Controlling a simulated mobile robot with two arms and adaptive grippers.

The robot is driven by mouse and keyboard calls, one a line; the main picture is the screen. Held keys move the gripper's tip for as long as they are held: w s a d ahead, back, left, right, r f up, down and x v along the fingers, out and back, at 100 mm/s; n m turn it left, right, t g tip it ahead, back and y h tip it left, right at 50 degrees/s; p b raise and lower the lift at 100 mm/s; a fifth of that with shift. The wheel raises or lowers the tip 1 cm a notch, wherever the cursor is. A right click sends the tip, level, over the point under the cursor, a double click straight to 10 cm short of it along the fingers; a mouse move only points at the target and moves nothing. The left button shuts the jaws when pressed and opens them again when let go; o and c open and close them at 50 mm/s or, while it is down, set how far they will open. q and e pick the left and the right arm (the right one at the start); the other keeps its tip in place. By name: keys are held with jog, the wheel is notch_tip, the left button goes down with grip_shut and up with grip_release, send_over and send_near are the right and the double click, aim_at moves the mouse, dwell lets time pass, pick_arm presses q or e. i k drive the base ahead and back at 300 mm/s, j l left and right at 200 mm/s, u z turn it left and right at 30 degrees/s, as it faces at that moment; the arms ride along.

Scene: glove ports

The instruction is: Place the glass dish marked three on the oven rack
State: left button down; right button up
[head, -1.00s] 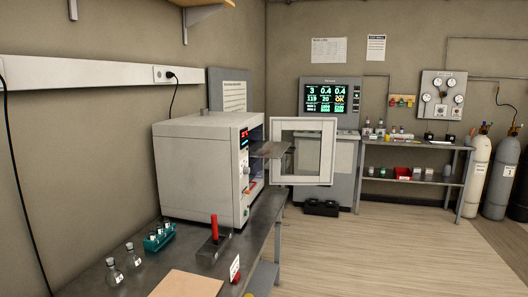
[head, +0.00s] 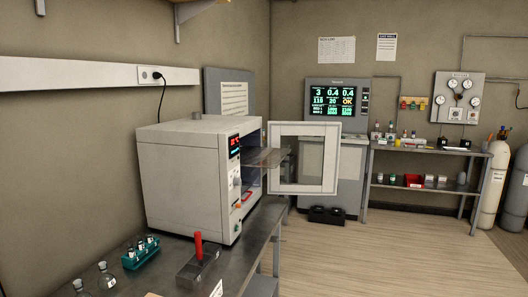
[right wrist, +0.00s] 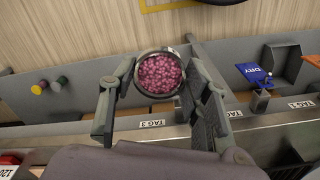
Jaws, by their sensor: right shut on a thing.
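In the right wrist view, my right gripper (right wrist: 157,82) is shut on a round dish (right wrist: 161,74) with a metallic-looking rim, filled with pink granules. One finger is on each side of it. No number can be read on the dish. In the head view, the white oven (head: 190,175) stands on the bench at the left. Its framed door (head: 330,158) is swung open to the right. The oven rack (head: 266,157) sticks out of the opening and looks bare. Neither gripper shows in the head view.
On the bench in front of the oven are a teal rack of small bottles (head: 141,252), round flasks (head: 106,278) and a tray with a red handle (head: 198,262). In the right wrist view, labels "TAG 3" (right wrist: 152,124) and "TAG 1" (right wrist: 300,104) show.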

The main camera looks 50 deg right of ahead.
aim_at(266, 157)
jog(key=i+l, duration=0.1)
jog(key=l, duration=0.35)
jog(key=i+l, duration=0.1)
jog(key=l, duration=0.3)
jog(key=i+l, duration=0.1)
jog(key=l, duration=0.35)
jog(key=i+l, duration=0.1)
jog(key=l, duration=0.3)
jog(key=i+l, duration=0.1)
jog(key=l, duration=0.35)
jog(key=i+l, duration=0.1)
jog(key=l, duration=0.35)
